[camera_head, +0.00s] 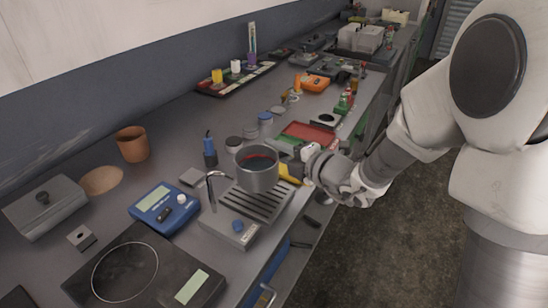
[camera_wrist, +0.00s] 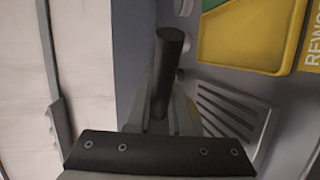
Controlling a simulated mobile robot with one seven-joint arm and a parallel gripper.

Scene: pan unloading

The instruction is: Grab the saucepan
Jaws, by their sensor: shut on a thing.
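The saucepan (camera_head: 258,175) is a grey metal pot with a dark reddish inside, upright at the grated grey station (camera_head: 225,222). I cannot tell whether its base touches the grate. My gripper (camera_head: 294,166) comes from the right and is at the pan's side. In the wrist view, my gripper (camera_wrist: 160,115) is shut on the saucepan's dark round handle (camera_wrist: 170,60), which sticks up between the fingers. The pan's bowl does not show clearly in that view. In the head view the handle is mostly hidden by my gripper.
A blue scale (camera_head: 163,207) and a black hotplate-like device (camera_head: 140,275) stand left of the station. Jars (camera_head: 234,145) stand close behind the pan. A red tray (camera_head: 309,132) lies beyond. A yellow lettered tray (camera_wrist: 285,50) shows in the wrist view.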

